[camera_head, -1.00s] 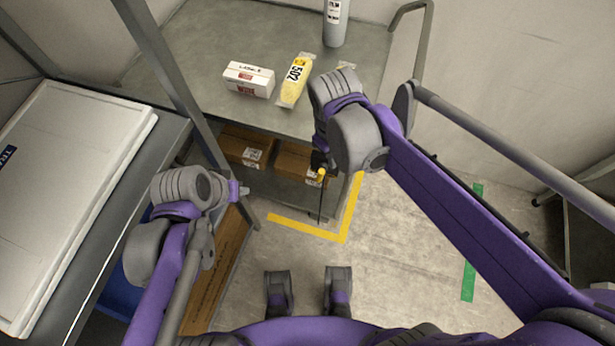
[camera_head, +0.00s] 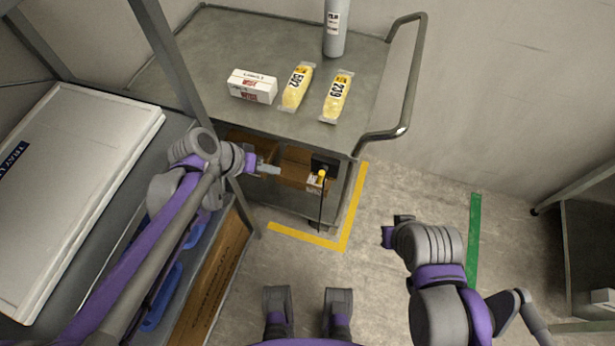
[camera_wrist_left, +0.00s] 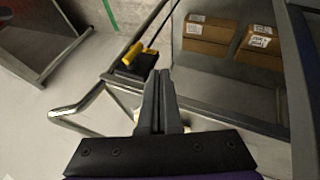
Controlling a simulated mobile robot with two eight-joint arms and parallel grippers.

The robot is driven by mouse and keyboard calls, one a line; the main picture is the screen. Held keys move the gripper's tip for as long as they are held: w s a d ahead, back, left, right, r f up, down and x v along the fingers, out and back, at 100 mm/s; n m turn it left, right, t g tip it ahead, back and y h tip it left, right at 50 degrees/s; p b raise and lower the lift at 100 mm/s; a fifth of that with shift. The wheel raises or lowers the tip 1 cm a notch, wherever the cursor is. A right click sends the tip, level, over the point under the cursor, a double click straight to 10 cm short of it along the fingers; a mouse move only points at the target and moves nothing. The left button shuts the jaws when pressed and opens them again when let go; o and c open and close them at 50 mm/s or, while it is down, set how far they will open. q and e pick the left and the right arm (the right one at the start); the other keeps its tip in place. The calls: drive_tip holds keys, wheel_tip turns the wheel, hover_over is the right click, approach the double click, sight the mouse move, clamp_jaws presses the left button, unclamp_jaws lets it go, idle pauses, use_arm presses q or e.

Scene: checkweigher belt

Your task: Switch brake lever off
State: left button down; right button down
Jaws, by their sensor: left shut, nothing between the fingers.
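The brake lever is a thin black rod (camera_head: 321,205) with a yellow end (camera_head: 321,175), by a black block (camera_head: 325,162) at the cart's front right corner. In the left wrist view its yellow part (camera_wrist_left: 133,52) and black rod (camera_wrist_left: 158,28) show just beyond the fingertips. My left gripper (camera_head: 277,170) is shut and empty, to the left of the lever and apart from it in the head view. It also shows in the left wrist view (camera_wrist_left: 158,78). My right gripper (camera_head: 388,236) is low at the right, away from the lever; its fingers are not clear.
The grey cart (camera_head: 225,45) carries a white box (camera_head: 252,86), two yellow packs (camera_head: 297,86) (camera_head: 337,97) and a grey cylinder (camera_head: 335,30). Brown boxes (camera_head: 296,165) sit on its lower shelf. A cart handle (camera_head: 412,90) rises at right. Floor right of the yellow tape (camera_head: 352,205) is clear.

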sight(321, 175)
use_arm(q)
drive_tip(key=w+d+f+b, duration=0.2)
drive_tip(key=d+f, duration=0.6)
drive_tip(key=d, duration=0.1)
drive_tip(key=shift+w+f, duration=0.3)
drive_tip(key=shift+a+f, duration=0.1)
idle(0.4)
drive_tip(key=shift+h+b, duration=0.3)
drive_tip(key=shift+b, duration=0.15)
